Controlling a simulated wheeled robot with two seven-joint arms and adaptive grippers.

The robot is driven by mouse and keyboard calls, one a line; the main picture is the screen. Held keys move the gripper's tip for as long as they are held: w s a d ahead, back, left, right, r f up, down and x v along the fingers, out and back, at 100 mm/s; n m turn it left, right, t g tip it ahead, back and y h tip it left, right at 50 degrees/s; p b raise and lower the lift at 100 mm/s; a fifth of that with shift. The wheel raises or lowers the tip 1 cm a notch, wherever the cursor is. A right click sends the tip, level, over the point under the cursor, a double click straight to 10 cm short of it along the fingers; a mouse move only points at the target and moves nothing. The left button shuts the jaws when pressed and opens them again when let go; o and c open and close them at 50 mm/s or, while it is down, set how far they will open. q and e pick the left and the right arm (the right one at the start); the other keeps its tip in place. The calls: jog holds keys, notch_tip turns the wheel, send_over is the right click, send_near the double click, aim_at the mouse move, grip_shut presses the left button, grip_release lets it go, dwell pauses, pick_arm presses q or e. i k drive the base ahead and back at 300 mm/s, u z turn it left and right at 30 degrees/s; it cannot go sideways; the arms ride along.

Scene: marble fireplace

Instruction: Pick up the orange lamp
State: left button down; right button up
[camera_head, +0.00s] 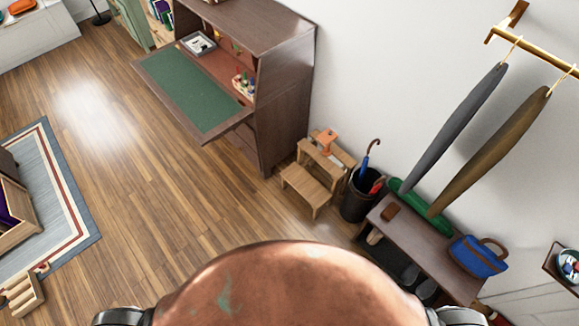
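A small orange object (326,139), possibly the orange lamp, stands on the upper part of the wooden step stool (305,188) by the wall. It is too small to make out clearly. Another orange, rounded object (21,6) lies on the white cabinet (40,38) at the top left and is cut by the picture's edge. I cannot tell for sure which of the two is the lamp. Neither of my grippers is in view.
A brown desk (290,100) with a lowered green-topped flap stands left of the stool. An umbrella stand (355,200) and a bench (425,240) are on its right. A rug (75,200) lies at left. Wooden floor (170,200) between is clear.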

aim_at(324, 139)
jog(key=u, duration=1)
jog(key=i, duration=1.2)
jog(key=z, duration=0.65)
jog(key=i, duration=1)
jog(key=z, duration=0.9)
